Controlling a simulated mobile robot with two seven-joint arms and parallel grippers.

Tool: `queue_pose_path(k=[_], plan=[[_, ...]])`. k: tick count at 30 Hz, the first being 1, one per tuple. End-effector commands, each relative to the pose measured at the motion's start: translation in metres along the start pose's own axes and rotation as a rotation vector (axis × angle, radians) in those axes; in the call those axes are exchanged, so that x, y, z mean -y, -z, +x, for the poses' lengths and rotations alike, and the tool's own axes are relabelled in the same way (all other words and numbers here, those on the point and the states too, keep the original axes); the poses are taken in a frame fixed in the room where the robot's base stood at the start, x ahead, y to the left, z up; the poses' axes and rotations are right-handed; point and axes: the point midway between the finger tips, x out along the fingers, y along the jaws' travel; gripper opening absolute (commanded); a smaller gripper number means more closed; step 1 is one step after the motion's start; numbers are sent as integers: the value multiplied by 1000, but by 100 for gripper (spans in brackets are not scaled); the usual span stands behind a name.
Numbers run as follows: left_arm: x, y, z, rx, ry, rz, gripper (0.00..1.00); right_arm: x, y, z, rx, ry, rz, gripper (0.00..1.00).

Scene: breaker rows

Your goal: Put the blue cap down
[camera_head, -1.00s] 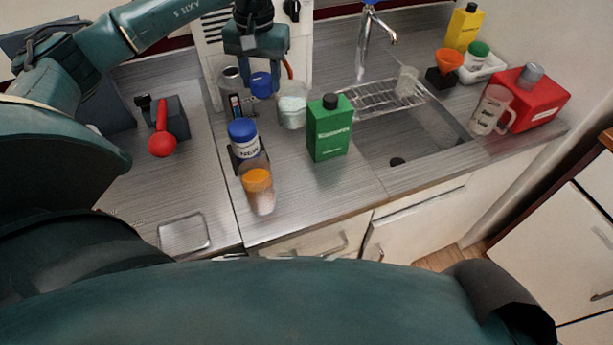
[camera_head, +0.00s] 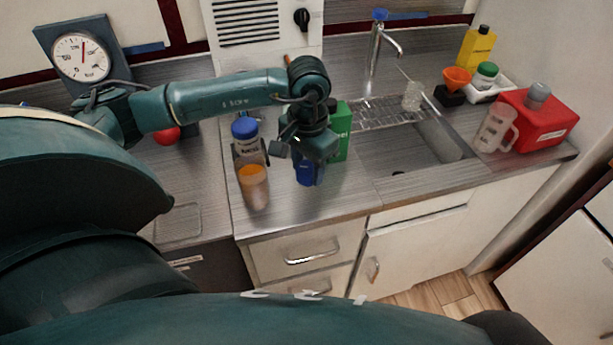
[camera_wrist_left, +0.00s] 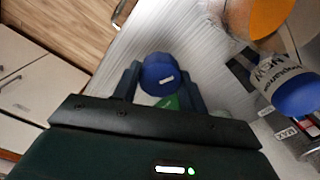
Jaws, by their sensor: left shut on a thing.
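The blue cap (camera_head: 305,175) is held by my left gripper (camera_head: 309,170), over the front part of the counter. In the left wrist view the round blue cap (camera_wrist_left: 158,74) sits between the two fingers of the left gripper (camera_wrist_left: 160,84). I cannot tell whether the cap touches the counter. The green bottle (camera_head: 341,124) stands just behind the gripper and is partly hidden by it. My right gripper is not in view.
A blue-lidded jar (camera_head: 245,133) and an orange-topped clear container (camera_head: 254,184) stand left of the gripper. The sink (camera_head: 425,145) is to the right. Bare counter (camera_head: 340,195) lies right of the gripper, near the front edge.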

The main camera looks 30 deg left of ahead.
Motion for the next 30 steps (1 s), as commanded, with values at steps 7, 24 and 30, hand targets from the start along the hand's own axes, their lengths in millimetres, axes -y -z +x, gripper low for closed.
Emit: queue_pose_path(k=[7, 24, 30], plan=[[-1, -1, 22, 4, -2, 0, 21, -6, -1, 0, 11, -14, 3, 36], [0, 0, 48, -1, 0, -1, 45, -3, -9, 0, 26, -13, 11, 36], [0, 0, 48, -1, 0, -1, 61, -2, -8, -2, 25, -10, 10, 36]])
